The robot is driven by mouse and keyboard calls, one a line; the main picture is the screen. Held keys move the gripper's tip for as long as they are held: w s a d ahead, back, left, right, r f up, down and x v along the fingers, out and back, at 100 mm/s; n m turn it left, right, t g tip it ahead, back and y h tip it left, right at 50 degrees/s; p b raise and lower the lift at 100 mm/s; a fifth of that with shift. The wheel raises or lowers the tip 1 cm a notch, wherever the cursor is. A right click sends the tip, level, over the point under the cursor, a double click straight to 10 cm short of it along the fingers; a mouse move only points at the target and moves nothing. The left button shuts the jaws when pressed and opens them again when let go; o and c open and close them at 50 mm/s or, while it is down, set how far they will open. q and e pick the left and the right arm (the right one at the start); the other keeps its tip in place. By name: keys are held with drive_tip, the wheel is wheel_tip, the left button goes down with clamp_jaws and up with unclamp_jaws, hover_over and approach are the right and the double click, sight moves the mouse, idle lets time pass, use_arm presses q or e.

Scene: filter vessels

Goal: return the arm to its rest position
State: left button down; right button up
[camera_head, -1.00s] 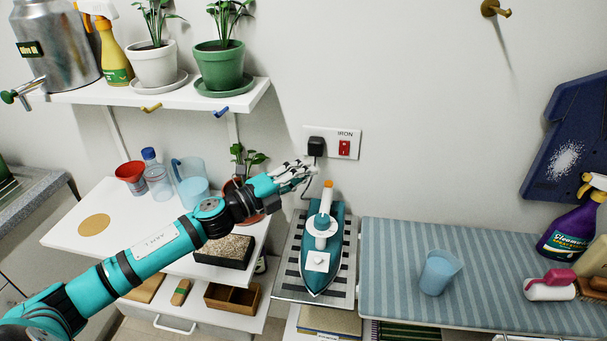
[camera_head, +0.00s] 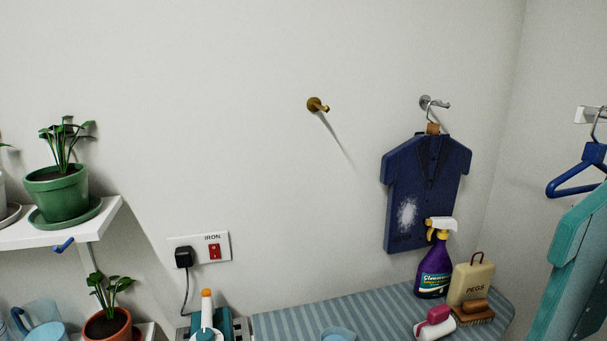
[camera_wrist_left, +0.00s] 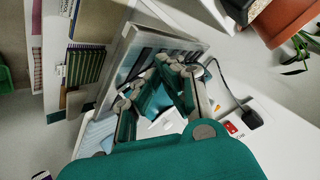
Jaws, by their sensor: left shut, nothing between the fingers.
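My left gripper (camera_wrist_left: 163,88) shows in the wrist view with its fingers shut and nothing held between them. Behind the fingers are the teal and white iron (camera_wrist_left: 168,122) and the striped metal rest (camera_wrist_left: 128,62); I cannot tell the distance to them. In the head view my left arm and gripper are out of frame. The iron's orange-tipped top (camera_head: 206,308) shows at the bottom edge there. My right gripper is in neither view.
The wall socket (camera_head: 200,247) holds a black plug with a cord. A shelf (camera_head: 98,222) with a green pot is at left. The striped board (camera_head: 290,318) bears a cup, spray bottle (camera_head: 435,262), peg bag and brushes. A blue shirt (camera_head: 425,190) hangs from a hook.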

use_arm(q)
drive_tip(key=s+d+f+n+g, duration=0.1)
drive_tip(key=s+f+g, duration=0.1)
drive_tip(key=s, duration=0.4)
drive_tip(key=s+d+f+n+g+h, duration=0.1)
drive_tip(key=s+d+n+g, duration=0.15)
drive_tip(key=s, duration=0.25)
drive_tip(key=s+d+f+g, duration=0.1)
drive_tip(key=s+f+g, duration=0.15)
drive_tip(key=s, duration=0.35)
wheel_tip(320, 180, down, 26)
drive_tip(key=s+g, duration=0.1)
drive_tip(key=s+a+f+g, duration=0.1)
drive_tip(key=s+a+f, duration=0.2)
drive_tip(key=s+f, duration=1.2)
drive_tip(key=shift+s+a+f, duration=0.15)
drive_tip(key=shift+s+f, duration=0.1)
drive_tip(key=shift+s, duration=0.55)
